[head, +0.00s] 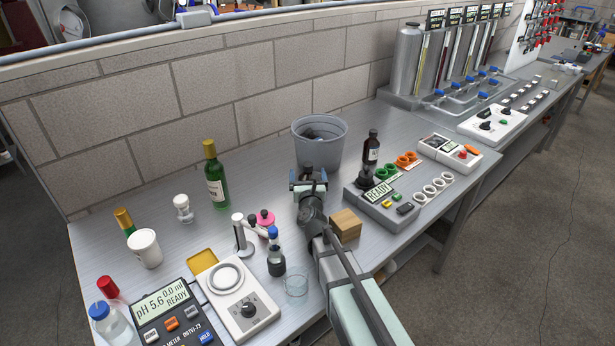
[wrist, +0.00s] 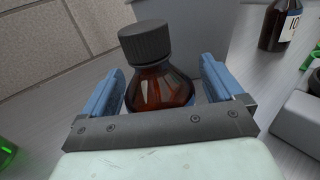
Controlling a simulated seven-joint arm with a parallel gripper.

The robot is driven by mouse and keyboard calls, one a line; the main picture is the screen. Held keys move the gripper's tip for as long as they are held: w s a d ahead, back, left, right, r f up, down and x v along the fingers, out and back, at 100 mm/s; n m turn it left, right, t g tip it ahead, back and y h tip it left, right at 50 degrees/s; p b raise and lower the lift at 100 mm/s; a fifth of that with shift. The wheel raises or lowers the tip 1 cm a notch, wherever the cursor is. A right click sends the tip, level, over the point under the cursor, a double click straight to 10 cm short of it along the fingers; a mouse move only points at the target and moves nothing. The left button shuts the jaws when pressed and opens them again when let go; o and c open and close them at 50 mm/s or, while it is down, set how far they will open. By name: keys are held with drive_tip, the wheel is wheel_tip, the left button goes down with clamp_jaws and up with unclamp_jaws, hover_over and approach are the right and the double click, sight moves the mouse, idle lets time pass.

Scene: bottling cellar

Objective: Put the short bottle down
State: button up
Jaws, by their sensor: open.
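The short bottle, brown glass with a black ribbed cap, stands between my gripper's fingers in the wrist view (wrist: 160,82). In the head view only its dark top (head: 308,170) shows above my gripper (head: 308,185). My gripper's blue fingers (wrist: 162,92) are open, one on each side of the bottle, with a gap visible at least on the right. The bottle looks upright. Its base is hidden behind the gripper body, so I cannot see its contact with the bench.
A grey bin (head: 321,152) stands right behind the bottle. A wooden block (head: 345,225) is beside my arm. A green bottle (head: 216,180) stands left, with clear bench (head: 255,185) between.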

sight(309, 166)
drive_tip(key=shift+r, duration=0.15)
drive_tip(key=s, duration=0.5)
drive_tip(key=shift+s+d, duration=0.1)
drive_tip(key=shift+d, duration=0.3)
wheel_tip(309, 166, up, 5)
drive_tip(key=shift+r, duration=1)
drive_tip(key=c, duration=0.6)
